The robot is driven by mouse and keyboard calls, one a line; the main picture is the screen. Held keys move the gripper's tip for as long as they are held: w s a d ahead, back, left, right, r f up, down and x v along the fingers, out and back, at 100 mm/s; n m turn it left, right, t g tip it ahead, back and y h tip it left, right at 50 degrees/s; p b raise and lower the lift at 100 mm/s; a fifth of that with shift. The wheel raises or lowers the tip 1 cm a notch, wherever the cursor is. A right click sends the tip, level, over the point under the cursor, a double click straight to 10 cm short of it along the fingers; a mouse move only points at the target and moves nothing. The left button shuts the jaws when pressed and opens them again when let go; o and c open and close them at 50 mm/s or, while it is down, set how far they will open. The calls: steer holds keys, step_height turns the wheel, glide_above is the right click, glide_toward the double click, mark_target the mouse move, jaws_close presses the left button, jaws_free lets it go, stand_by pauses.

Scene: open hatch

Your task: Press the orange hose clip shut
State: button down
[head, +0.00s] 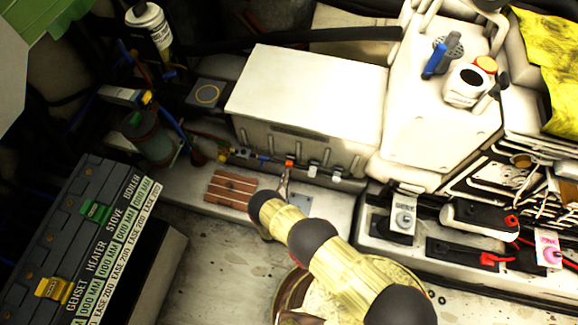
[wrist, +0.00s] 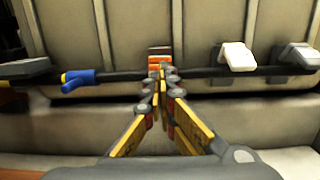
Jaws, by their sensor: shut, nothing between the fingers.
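The orange hose clip (head: 289,164) sits on the dark hose along the lower front of the white box. In the wrist view the orange clip (wrist: 159,58) is straight ahead, with part of it above the hose and its lower part behind the fingertips. My gripper (wrist: 161,72) is shut and empty, its tips at the clip; I cannot tell whether they touch it. In the head view my gripper (head: 284,180) reaches up from below to just under the clip. Whether the clip is open or closed is unclear.
The hose (wrist: 120,82) also carries a blue fitting (wrist: 78,80) to the left and a white clip (wrist: 237,56) to the right, with a grey clip (wrist: 297,54) beyond. The white box (head: 310,95) stands behind. A brown slatted piece (head: 231,189) lies left of my gripper.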

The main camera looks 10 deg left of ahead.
steer(key=shift+w+f, duration=0.15)
steer(key=shift+f, duration=0.05)
steer(key=shift+s+r, duration=0.25)
steer(key=shift+r, duration=0.05)
stand_by(0.3)
stand_by(0.4)
steer(key=s+f, duration=0.4)
steer(key=s, duration=0.1)
steer(key=shift+s+a, duration=0.2)
steer(key=shift+s, duration=0.2)
stand_by(0.6)
